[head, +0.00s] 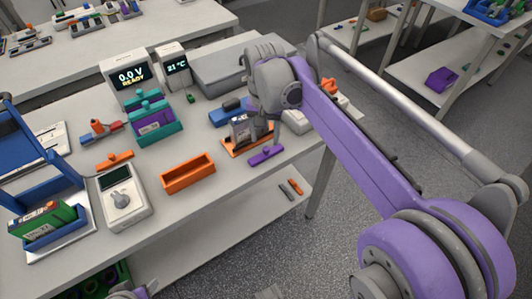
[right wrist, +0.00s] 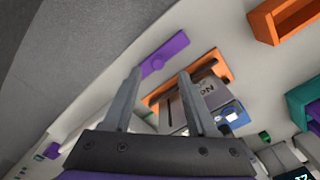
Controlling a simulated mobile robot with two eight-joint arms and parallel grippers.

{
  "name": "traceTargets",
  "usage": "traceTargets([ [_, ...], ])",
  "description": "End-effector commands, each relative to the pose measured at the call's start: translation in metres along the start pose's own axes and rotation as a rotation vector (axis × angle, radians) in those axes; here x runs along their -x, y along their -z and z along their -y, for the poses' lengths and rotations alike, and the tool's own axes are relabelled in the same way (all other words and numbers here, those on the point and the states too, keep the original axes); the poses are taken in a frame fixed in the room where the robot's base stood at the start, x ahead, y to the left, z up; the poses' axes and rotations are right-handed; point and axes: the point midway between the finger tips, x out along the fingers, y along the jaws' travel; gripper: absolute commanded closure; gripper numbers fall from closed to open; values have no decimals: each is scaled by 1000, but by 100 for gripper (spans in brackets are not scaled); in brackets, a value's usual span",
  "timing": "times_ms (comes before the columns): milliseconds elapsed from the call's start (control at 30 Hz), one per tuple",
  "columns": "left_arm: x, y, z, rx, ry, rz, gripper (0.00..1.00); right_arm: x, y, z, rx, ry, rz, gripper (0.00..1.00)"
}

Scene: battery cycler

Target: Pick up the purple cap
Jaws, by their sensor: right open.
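The purple cap (head: 266,155) is a flat bar with a small round knob. It lies on the bench near its front edge, just in front of an orange tray (head: 236,152). In the right wrist view the purple cap (right wrist: 164,56) shows beyond and between the fingertips. My right gripper (right wrist: 160,73) is open and empty, with its two fingers apart and pointing toward the cap. In the head view its arm reaches over the bench from the right and its wrist hides part of the tray area.
A grey cell block (head: 240,128) stands on the orange tray beside the cap. An empty orange bin (head: 188,174) sits to the left. A teal holder (head: 154,122) and a 0.0 V display (head: 131,76) stand farther back. The bench front edge is close to the cap.

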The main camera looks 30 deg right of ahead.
Motion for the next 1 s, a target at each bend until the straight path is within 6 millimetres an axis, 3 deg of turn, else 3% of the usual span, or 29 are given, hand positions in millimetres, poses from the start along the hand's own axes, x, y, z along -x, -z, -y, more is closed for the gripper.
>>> traceTargets([
  [233,-4,-3,0,0,0,2,40,-36,-3,-3,0,0,0,42],
  [533,-4,-3,0,0,0,2,40,-40,-3,-3,0,0,0,42],
  [833,-4,-3,0,0,0,2,40,-40,-3,-3,0,0,0,96],
  [867,-4,-3,0,0,0,2,40,-40,-3,-3,1,0,0,100],
  [1000,-4,-3,0,0,0,2,40,-40,-3,-3,1,0,0,100],
])
